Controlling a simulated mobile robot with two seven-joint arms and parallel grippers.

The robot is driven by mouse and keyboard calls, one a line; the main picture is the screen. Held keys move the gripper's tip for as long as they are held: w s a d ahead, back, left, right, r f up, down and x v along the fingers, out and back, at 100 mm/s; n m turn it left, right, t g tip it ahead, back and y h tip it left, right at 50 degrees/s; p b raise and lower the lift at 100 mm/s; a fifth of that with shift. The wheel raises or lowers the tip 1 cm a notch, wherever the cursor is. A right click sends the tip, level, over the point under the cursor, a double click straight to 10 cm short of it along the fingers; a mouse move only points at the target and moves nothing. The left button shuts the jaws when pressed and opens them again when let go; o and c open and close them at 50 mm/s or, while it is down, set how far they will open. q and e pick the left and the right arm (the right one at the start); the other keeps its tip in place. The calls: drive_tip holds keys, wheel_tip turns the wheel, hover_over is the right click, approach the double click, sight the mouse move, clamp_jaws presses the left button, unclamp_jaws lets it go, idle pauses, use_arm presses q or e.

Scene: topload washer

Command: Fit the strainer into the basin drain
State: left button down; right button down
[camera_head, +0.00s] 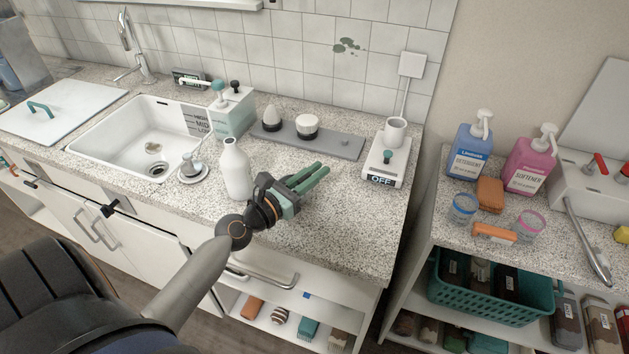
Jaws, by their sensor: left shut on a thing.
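The white basin (117,141) is set in the counter at the left, with a brownish drain (153,148) in its floor. A small pale piece with a knob, perhaps the strainer (187,161), stands on a round dish (194,178) just right of the basin. My left gripper (322,171) is over the counter, right of the white bottle, its two green fingers pointing right. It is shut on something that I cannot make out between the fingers. It is well apart from the basin. My right gripper is not in view.
A white bottle (236,169) stands between my left gripper and the dish. A box dispenser (233,112), a grey tray (335,144) and a scale-like device (387,162) with a mug stand behind. The front right of the counter is clear.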

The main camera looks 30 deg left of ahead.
use_arm(q)
drive_tip(key=shift+f, duration=0.55)
drive_tip(key=shift+f, duration=0.25)
drive_tip(key=c, duration=0.9)
unclamp_jaws()
drive_tip(key=shift+r, duration=0.1)
